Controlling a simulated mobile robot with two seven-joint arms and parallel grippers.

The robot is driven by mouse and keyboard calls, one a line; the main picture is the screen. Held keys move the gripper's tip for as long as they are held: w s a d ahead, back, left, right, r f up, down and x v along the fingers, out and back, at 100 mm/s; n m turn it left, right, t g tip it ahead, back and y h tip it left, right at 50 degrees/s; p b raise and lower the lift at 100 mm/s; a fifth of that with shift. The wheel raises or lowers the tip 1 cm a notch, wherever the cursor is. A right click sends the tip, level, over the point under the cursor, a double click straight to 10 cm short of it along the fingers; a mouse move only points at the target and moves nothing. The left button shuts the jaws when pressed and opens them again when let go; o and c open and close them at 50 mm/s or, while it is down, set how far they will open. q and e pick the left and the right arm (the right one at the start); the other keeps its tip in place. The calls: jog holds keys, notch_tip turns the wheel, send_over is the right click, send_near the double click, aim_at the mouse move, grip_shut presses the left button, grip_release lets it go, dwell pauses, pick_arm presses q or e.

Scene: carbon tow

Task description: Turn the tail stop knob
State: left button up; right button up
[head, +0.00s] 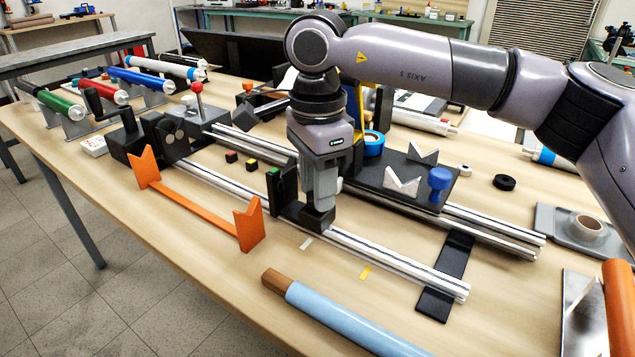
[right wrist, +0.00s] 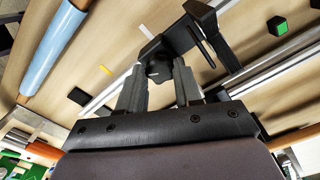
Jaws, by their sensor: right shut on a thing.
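The tail stop is a dark upright bracket (head: 284,190) on the front pair of silver rails. It also shows in the right wrist view (right wrist: 178,38). Its black round knob (right wrist: 158,70) sits between the two fingers of my right gripper (right wrist: 160,82) in the right wrist view. In the head view my right gripper (head: 320,200) points down at the tail stop's right side, and its fingers hide most of the knob. It is shut on the knob. My left gripper is not in view.
An orange V-ended stand (head: 200,205) lies in front of the rails. A light blue tube (head: 345,320) lies at the table's front. A blue knob (head: 440,180) stands on a black plate behind. A crank block (head: 125,140) is at the rails' left end.

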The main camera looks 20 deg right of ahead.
jog(key=m, duration=1.1)
jog(key=shift+m, duration=0.4)
dwell(0.3)
jog(key=o, duration=0.8)
jog(key=shift+c, duration=0.2)
jog(key=shift+r, duration=0.1)
jog(key=shift+r, duration=3.5)
